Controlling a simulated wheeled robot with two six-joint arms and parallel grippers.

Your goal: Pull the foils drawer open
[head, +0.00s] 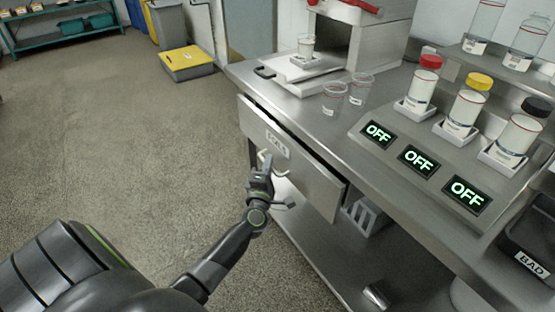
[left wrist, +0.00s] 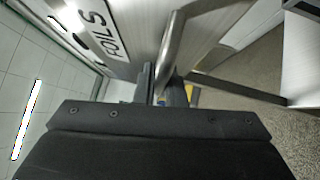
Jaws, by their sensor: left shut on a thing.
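The foils drawer (head: 305,172) is a grey metal drawer under the counter edge, with a white label and a bar handle. Its front stands out a little from the counter, with a dark gap along its top and right end. In the left wrist view the drawer front (left wrist: 128,18) shows the label "FOILS". My left gripper (head: 262,172) is at the drawer front and shut on the handle (head: 266,158). The handle also shows between the fingers in the left wrist view (left wrist: 172,45). My right gripper is not in view.
The steel counter (head: 300,112) holds two clear cups, a white scale with a cup, and a sloped panel with three capped bottles and "OFF" displays. A lower shelf (head: 310,235) runs below the drawer. Open floor (head: 130,120) lies to the left.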

